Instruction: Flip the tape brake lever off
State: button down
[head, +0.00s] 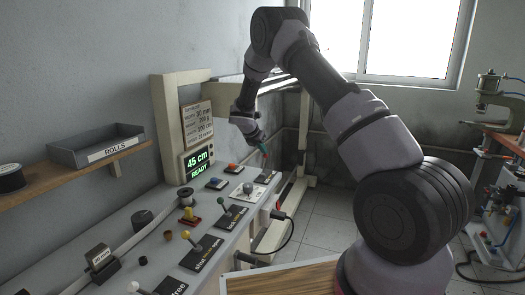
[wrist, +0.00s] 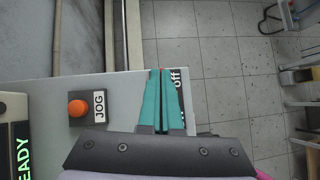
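My gripper (head: 265,148) hangs above the far end of the sloping control panel (head: 150,213).
An orange JOG button (wrist: 79,108) sits beside the fingers. A lit display (head: 198,163) reads 45 cm READY. Open floor (head: 320,215) lies right of the panel.

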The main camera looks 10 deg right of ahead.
jog(key=s+a+r, duration=0.3)
jog(key=a+r, duration=0.1)
jog(key=r, duration=0.8)
jog(key=shift+a, duration=0.15)
jog(key=shift+s, duration=0.15)
